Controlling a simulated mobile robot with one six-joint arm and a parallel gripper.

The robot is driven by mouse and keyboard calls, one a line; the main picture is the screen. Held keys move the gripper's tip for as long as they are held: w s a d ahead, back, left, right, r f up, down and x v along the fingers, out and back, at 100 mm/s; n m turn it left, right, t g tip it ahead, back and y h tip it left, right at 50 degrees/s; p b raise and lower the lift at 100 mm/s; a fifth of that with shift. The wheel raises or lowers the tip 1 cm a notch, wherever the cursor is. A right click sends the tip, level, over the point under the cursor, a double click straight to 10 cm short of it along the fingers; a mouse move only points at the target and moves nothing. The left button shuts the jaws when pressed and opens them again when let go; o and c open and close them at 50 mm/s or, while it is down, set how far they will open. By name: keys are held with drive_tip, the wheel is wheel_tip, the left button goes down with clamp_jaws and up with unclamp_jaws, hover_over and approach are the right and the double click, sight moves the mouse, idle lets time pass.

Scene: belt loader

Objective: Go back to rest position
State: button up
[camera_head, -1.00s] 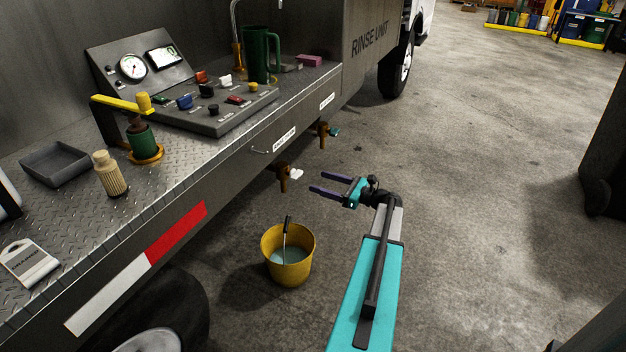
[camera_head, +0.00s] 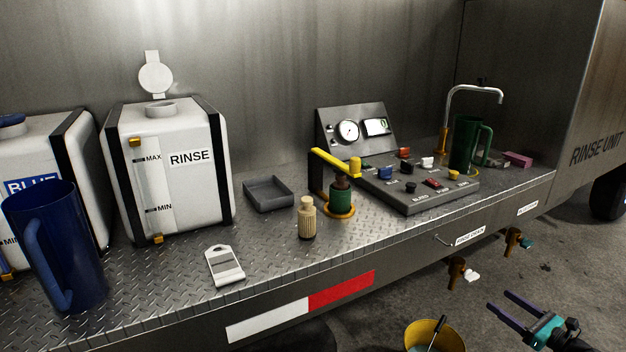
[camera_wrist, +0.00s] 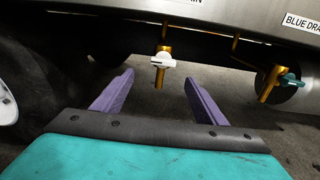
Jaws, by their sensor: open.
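My gripper (camera_head: 518,312) is at the lower right of the head view, in front of and below the counter edge. Its two purple fingers are apart with nothing between them. It also shows in the wrist view (camera_wrist: 157,92), open and pointing toward a brass drain tap with a white handle (camera_wrist: 163,62). That tap (camera_head: 461,271) hangs under the counter, left of my gripper and apart from it. A second tap with a teal handle (camera_head: 515,240) hangs further right; it also shows at the right of the wrist view (camera_wrist: 275,84).
The steel counter (camera_head: 180,290) carries a RINSE tank (camera_head: 185,185), a blue jug (camera_head: 60,245), a green jug (camera_head: 466,145), a control panel (camera_head: 425,192) and a yellow-handled pump (camera_head: 341,195). A yellow bucket (camera_head: 418,332) stands on the floor left of my gripper. Concrete floor (camera_head: 575,265) is open at right.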

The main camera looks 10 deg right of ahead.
drive_tip(key=w+a+f+n+g+y, duration=0.1)
drive_tip(key=w+a+f+n+g, duration=0.2)
drive_tip(key=a+f, duration=0.4)
drive_tip(key=w+a+f+n+g+y, duration=0.2)
drive_tip(key=w+a+f, duration=0.2)
drive_tip(key=a, duration=0.6)
drive_tip(key=a+f+n+g+y, duration=0.1)
drive_tip(key=a+f+n+g, duration=0.2)
drive_tip(key=a+f, duration=0.5)
drive_tip(key=a+f+n+g, duration=0.3)
drive_tip(key=a+f+n, duration=0.1)
drive_tip(key=a, duration=0.7)
drive_tip(key=s+a+f+n+g+h, duration=0.1)
drive_tip(key=s+a+f+n+g, duration=0.3)
drive_tip(key=a, duration=0.4)
drive_tip(key=s+a+f+n+g+h, duration=0.1)
drive_tip(key=s+a+f+n+g, duration=0.1)
drive_tip(key=s+a+f+n, duration=0.35)
drive_tip(key=s+a+f+n+g+h, duration=0.2)
drive_tip(key=s+a+f+n+h, duration=0.15)
drive_tip(key=s+n, duration=0.4)
drive_tip(key=s+a+f+n+g+h, duration=0.25)
drive_tip(key=s+a+n, duration=0.2)
drive_tip(key=s, duration=0.55)
wheel_tip(320, 180, up, 14)
drive_tip(key=s+g+p, duration=0.1)
drive_tip(key=p, duration=1.1)
drive_tip(key=shift+s+a+h+p, duration=0.15)
drive_tip(key=shift+a+h+p, duration=0.1)
drive_tip(key=shift+h+p, duration=0.1)
